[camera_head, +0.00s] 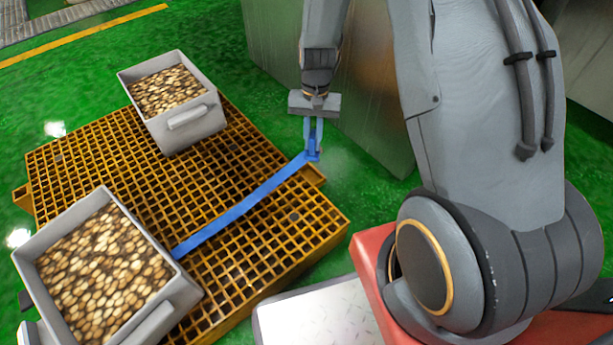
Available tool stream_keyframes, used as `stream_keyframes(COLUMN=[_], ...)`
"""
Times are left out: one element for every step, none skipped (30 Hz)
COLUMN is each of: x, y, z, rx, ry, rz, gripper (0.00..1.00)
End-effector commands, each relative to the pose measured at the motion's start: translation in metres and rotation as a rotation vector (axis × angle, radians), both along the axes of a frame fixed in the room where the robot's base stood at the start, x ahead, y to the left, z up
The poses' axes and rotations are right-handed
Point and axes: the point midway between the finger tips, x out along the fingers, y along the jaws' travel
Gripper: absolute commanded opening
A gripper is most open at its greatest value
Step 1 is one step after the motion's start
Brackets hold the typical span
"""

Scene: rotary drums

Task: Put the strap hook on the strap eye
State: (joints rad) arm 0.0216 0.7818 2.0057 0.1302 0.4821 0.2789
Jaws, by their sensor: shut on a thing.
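A blue strap (243,207) runs taut across the yellow grating, from beside the near bin up to my gripper (312,140). My gripper points down above the grating's right corner and is shut on the blue strap hook (312,154) at the strap's end. Blue parts show between the jaws, and the fingers are too small to tell apart from the hook clearly. The strap eye cannot be made out; it may be hidden behind the hook or the gripper. I cannot tell whether the hook touches anything at the corner.
Two grey bins full of brown pieces stand on the yellow grating (255,283): a far bin (188,127) and a near bin (166,322). A large grey metal body (375,120) stands behind my gripper. Green floor (345,185) is clear right of the grating.

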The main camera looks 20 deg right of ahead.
Motion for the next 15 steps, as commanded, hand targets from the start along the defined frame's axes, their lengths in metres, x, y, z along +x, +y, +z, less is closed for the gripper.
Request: stream_keyframes(x=[0.005,0.008,0.012,0.015,0.018,0.022,0.025,0.027,0.030,0.033,0.034,0.037,0.038,0.040,0.042], y=[0.001,0.002,0.002,0.002,0.002,0.001,0.001,0.000,0.000,-0.001,-0.001,-0.002,-0.002,-0.003,-0.003], z=[-0.009,-0.015,-0.021,-0.026,-0.031,-0.038,-0.043,-0.047,-0.053,-0.057,-0.061,-0.065,-0.068,-0.071,-0.074], rx=[0.002,0.001,0.002,0.002,0.002,0.002,0.003,0.002,0.003,0.003,0.003,0.003,0.003,0.003,0.004], ry=[0.002,0.001,0.002,0.002,0.002,0.004,0.003,0.005,0.007,0.008,0.009,0.009,0.010,0.010,0.012], rz=[-0.075,-0.122,-0.187,-0.235,-0.284,-0.345,-0.391,-0.435,-0.490,-0.528,-0.565,-0.608,-0.636,-0.662,-0.691], gripper=[0.00,0.00,0.00,0.00,0.00,0.00,0.00,0.00,0.00,0.00,0.00,0.00,0.00,0.00,0.00])
